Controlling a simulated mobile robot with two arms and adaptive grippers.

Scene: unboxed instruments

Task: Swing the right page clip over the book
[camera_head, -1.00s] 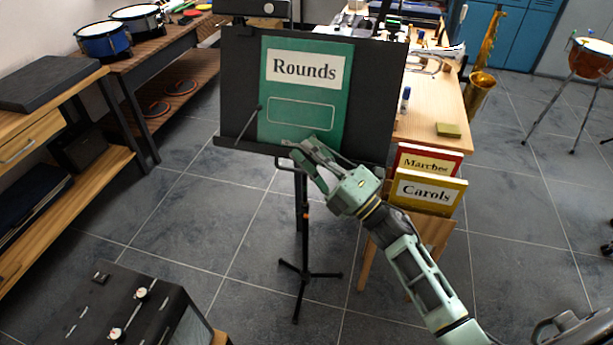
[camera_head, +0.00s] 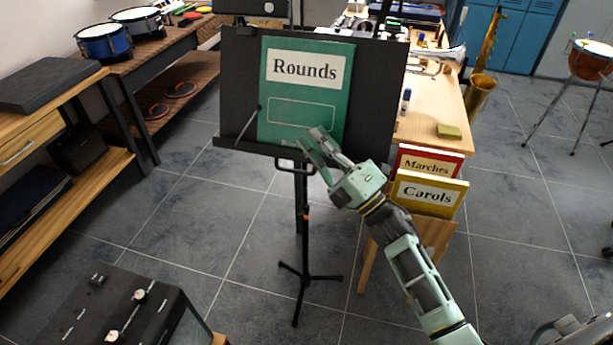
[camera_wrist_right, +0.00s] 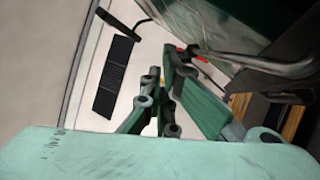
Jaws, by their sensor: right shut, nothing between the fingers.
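The green book "Rounds" (camera_head: 304,92) stands upright against the black music stand's desk (camera_head: 375,100). A thin black page clip (camera_head: 247,126), the left one, leans up and right from the ledge to the book's left edge. I cannot make out the right page clip; my right arm and gripper cover part of the ledge there. My right gripper (camera_head: 312,138) is shut and empty, in front of the book's lower right part. I cannot tell if it touches anything. Its green fingers also show in the right wrist view (camera_wrist_right: 170,100). My left gripper is not in view.
The stand's ledge (camera_head: 240,146) runs below the book. The red "Marches" book (camera_head: 430,162) and yellow "Carols" book (camera_head: 428,193) are close right of my right arm. A wooden table (camera_head: 430,120) stands behind them. Open tiled floor surrounds the stand's legs.

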